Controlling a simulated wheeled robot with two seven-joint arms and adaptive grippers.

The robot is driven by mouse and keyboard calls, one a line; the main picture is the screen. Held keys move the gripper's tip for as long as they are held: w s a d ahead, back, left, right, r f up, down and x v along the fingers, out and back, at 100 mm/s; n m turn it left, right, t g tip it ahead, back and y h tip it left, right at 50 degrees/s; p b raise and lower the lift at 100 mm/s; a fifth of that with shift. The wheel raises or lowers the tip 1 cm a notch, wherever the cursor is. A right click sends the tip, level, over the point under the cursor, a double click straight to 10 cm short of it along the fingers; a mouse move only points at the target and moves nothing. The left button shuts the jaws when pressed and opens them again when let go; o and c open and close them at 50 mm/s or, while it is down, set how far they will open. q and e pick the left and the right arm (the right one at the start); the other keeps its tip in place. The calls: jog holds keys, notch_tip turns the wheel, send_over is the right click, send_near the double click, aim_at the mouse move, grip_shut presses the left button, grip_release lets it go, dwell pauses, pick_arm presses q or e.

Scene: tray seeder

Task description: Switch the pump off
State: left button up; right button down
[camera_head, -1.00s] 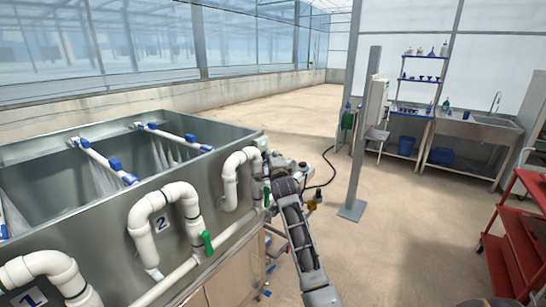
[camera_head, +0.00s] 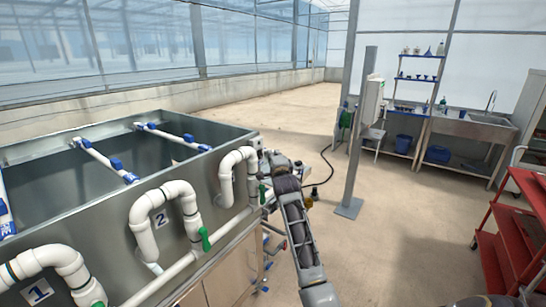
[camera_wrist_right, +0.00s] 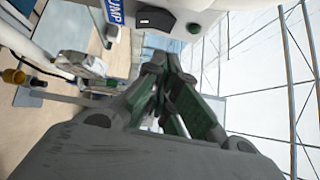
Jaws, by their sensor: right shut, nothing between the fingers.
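In the head view my right gripper (camera_head: 270,160) is at the far right corner of the grey tank (camera_head: 190,185), partly hidden by my own arm. The spray bars (camera_head: 103,159) over the tank show no water. My left gripper is out of view.
White pipes (camera_head: 142,235) with green valve handles (camera_head: 205,238) run along the tank's front. A grey post (camera_head: 357,150) stands to the right, with a sink bench (camera_head: 470,130) behind it. A red cart (camera_head: 510,240) is at the right edge. Open floor lies between.

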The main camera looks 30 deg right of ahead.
pick_arm(q)
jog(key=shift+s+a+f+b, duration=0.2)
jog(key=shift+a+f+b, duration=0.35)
jog(key=shift+b, duration=0.05)
pick_arm(e)
jog(key=v, duration=1)
jog(key=shift+s+d+r, duration=0.2)
jog(key=shift+s+r, duration=0.1)
jog(key=shift+r, duration=0.35)
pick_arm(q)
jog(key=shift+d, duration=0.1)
